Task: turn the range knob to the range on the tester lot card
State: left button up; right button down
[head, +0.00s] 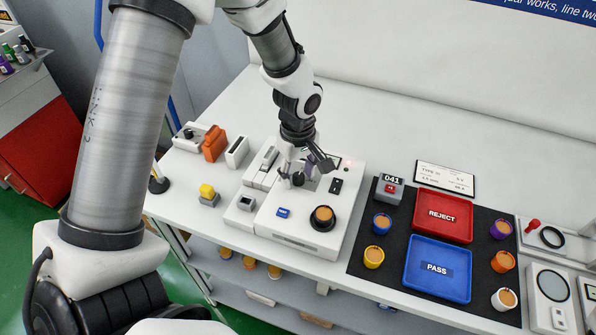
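The white tester (344,215) stands on the bench near the middle, with a red light at its back right. A round black holder with a brown-filled cup (322,217) sits at its front. My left gripper (306,177) points down over the back middle of the tester panel. Its fingers look spread apart; contact with the panel cannot be told. No range knob shows clearly; that part of the panel is hidden by the gripper. The lot card (445,179) lies at the back right, its print too small to read surely. My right gripper is out of view.
A black mat (394,240) holds a red REJECT tray (443,214), a blue PASS tray (438,267), a counter reading 041 (389,189) and several coloured cups. Small devices, including an orange block (214,143), stand left of the tester. The bench behind is clear.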

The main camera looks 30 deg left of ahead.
pick_arm(q)
jog(key=shift+w, duration=0.1)
grip_shut()
jog(key=shift+f+n, duration=0.15)
jog(key=shift+n, duration=0.25)
jog(key=shift+n+b, duration=0.55)
jog(key=shift+n, duration=0.05)
jog(key=n+b, duration=0.1)
jog(key=n, duration=0.2)
jog(key=shift+f+n, duration=0.1)
jog(key=shift+n, duration=0.2)
jog(key=n+b, duration=0.1)
jog(key=n, duration=0.2)
jog(key=shift+n+b, duration=0.6)
jog(key=shift+n, duration=1.1)
